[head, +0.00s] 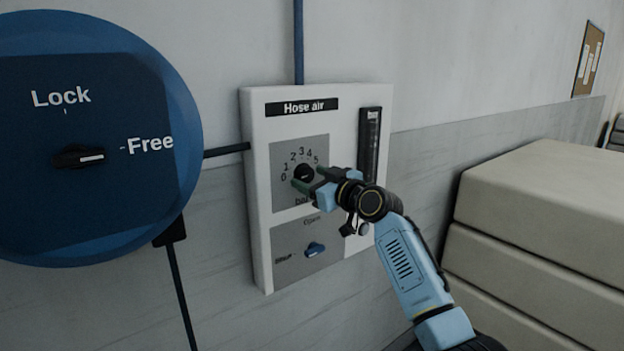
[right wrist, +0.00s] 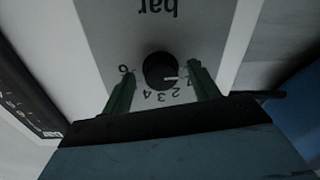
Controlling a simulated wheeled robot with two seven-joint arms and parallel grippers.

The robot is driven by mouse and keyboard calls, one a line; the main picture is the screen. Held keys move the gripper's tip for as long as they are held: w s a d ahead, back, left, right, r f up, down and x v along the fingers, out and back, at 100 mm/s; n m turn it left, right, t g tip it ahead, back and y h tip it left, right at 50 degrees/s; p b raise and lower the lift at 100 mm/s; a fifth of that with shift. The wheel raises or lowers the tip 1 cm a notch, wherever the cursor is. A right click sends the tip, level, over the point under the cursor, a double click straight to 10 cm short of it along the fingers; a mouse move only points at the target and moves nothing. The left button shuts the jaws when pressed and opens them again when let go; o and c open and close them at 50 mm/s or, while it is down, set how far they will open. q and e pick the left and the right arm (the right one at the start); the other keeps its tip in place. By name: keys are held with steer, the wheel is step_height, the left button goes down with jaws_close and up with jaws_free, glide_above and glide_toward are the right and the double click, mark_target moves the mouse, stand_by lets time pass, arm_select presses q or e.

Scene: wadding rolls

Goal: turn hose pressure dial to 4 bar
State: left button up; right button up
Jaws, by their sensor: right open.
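The hose pressure dial is a round black knob (head: 304,173) on the white "Hose air" panel (head: 258,200), with a numbered scale around it. It also shows upside down in the right wrist view (right wrist: 159,70), where its white pointer mark points right, close to the 1. My right gripper (head: 309,187) is open in front of the dial. Its two green fingers (right wrist: 162,90) stand on either side of the knob, with gaps between them and it. The fingers and gripper cover part of the scale and the "bar" label. My left gripper is not in view.
A large blue Lock/Free disc (head: 100,215) with a black knob hangs at left. Stacked cream blocks (head: 545,195) stand at right.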

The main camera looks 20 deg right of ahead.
steer(key=shift+w+a, duration=0.1)
steer(key=shift+w, duration=0.1)
steer(key=shift+c, duration=0.4)
steer(key=c, duration=0.9)
